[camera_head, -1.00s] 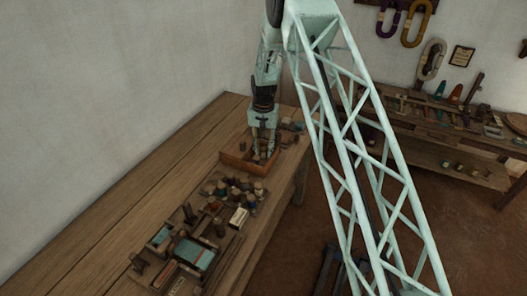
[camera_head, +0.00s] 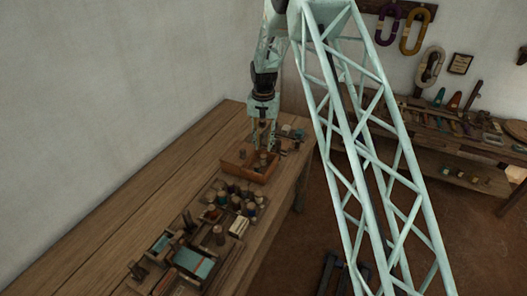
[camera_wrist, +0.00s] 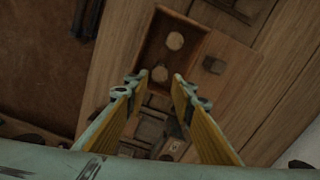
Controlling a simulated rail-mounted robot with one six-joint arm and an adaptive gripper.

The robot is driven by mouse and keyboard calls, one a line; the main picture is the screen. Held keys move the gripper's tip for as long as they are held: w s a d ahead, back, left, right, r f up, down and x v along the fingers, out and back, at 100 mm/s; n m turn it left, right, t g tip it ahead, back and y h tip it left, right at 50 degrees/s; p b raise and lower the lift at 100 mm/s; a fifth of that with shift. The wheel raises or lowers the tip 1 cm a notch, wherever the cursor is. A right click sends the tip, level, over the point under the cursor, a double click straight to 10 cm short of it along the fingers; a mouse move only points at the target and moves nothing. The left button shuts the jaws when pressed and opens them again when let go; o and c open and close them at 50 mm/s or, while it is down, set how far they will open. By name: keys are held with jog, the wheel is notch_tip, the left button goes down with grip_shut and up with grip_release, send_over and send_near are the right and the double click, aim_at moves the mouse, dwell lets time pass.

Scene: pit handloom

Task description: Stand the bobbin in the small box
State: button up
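The small box (camera_head: 236,172) is an open brown wooden tray on the workbench, and its wall also shows in the wrist view (camera_wrist: 181,17). Two pale, round bobbin tops show in the wrist view: one bobbin (camera_wrist: 174,41) is inside the box, the other bobbin (camera_wrist: 159,74) lies between my fingertips in the picture. A bobbin (camera_head: 263,159) stands upright in the box in the head view. My gripper (camera_head: 263,146) is above the box's far side. Its two fingers are spread in the wrist view (camera_wrist: 162,84), with visible gaps around the bobbin top. Which bobbin is the task's is unclear.
Several bobbins (camera_head: 238,199) stand crowded just in front of the box. A tray with a teal panel (camera_head: 194,262) lies nearer. Small items (camera_head: 292,132) lie beyond the box near the bench edge. The bench's left side is clear.

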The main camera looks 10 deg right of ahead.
aim_at(263, 156)
jog(key=shift+r, duration=1.85)
jog(key=shift+r, duration=0.1)
